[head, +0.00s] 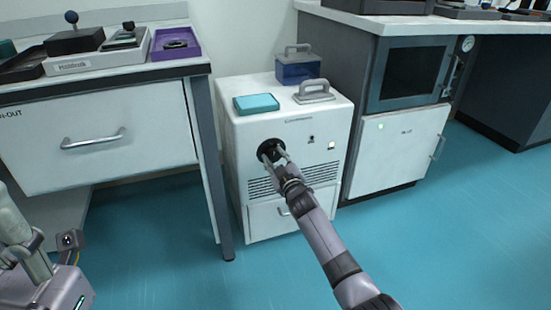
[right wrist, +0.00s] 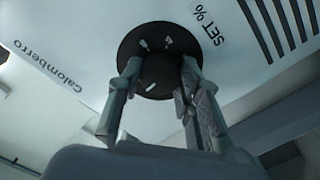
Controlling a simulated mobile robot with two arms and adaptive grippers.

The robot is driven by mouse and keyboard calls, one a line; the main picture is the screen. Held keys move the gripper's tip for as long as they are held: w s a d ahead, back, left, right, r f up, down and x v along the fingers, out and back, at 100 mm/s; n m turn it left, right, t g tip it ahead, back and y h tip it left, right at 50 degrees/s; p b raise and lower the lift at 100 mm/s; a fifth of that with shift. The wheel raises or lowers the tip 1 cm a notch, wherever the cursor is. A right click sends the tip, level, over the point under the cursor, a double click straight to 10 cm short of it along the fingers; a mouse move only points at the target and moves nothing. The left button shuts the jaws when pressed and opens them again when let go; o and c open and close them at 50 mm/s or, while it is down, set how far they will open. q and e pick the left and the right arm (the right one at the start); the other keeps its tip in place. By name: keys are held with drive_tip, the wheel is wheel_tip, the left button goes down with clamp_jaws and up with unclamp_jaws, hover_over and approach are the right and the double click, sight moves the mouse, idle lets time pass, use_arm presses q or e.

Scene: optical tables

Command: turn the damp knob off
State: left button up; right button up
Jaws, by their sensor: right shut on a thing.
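The damp knob (head: 266,149) is black and round, on the front of a white cabinet (head: 235,205). In the right wrist view the knob (right wrist: 160,70) sits on a black dial with small white marks, beside a "SET %" label. My right gripper (head: 275,155) is shut on the knob, its fingers on either side of it; the right wrist view shows this gripper (right wrist: 158,85) too. The fingers hide part of the knob. The gripper of my left arm does not show clearly; only parts of my body appear at lower left.
A teal box (head: 256,103), a grey handle (head: 314,91) and a blue lidded container (head: 297,69) are on the cabinet top. A bench with a drawer (head: 98,137) stands left, its leg close to the cabinet. A dark-windowed unit (head: 410,75) stands right. The floor in front is clear.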

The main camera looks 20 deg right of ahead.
drive_tip(key=o, duration=1.2)
drive_tip(key=shift+c, duration=0.2)
drive_tip(key=s, duration=1.2)
drive_tip(key=shift+d, duration=0.2)
